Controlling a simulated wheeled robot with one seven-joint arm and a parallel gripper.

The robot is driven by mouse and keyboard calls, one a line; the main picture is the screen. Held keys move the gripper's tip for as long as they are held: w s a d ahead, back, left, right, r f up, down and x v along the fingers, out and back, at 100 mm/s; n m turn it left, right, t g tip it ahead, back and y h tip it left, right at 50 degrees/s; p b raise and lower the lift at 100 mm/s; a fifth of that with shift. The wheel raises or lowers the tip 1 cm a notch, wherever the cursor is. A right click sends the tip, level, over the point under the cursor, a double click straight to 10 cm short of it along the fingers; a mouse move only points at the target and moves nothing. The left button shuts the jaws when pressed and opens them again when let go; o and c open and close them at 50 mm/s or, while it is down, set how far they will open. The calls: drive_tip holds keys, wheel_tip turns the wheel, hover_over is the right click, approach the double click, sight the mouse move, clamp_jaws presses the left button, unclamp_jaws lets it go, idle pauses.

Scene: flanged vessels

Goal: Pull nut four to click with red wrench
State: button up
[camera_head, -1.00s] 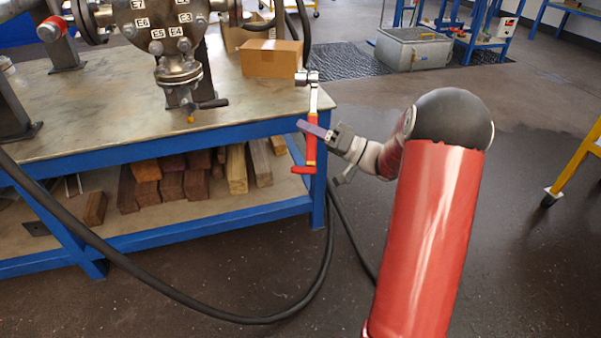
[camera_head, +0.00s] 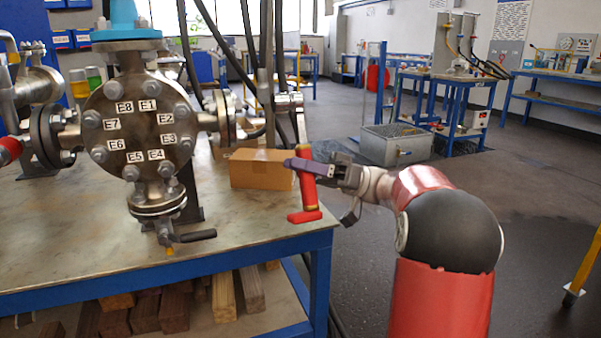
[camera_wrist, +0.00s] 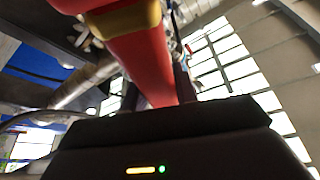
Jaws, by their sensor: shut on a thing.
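The steel flanged vessel (camera_head: 138,120) stands on the bench at the left, with nuts around its round face and labels E1 to E8. The nut beside label E4 (camera_head: 166,169) is at the lower right of the face. My gripper (camera_head: 302,165) is shut on the red wrench (camera_head: 307,190), which is upright, handle low, to the right of the vessel and apart from it. The wrench's upper end appears in front of pipework, hard to make out. In the wrist view the red handle (camera_wrist: 145,65) with a yellow band rises from my gripper.
A cardboard box (camera_head: 257,168) stands on the bench behind the wrench. A valve with a dark lever (camera_head: 190,237) hangs under the vessel. Dark hoses run behind it.

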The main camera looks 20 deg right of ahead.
drive_tip(key=shift+w+a+r, duration=0.1)
drive_tip(key=shift+w, duration=0.05)
drive_tip(key=a, duration=0.4)
drive_tip(key=shift+a, duration=0.15)
drive_tip(key=shift+a, duration=0.3)
idle(0.4)
drive_tip(key=shift+a+b, duration=0.6)
drive_tip(key=shift+a, duration=0.4)
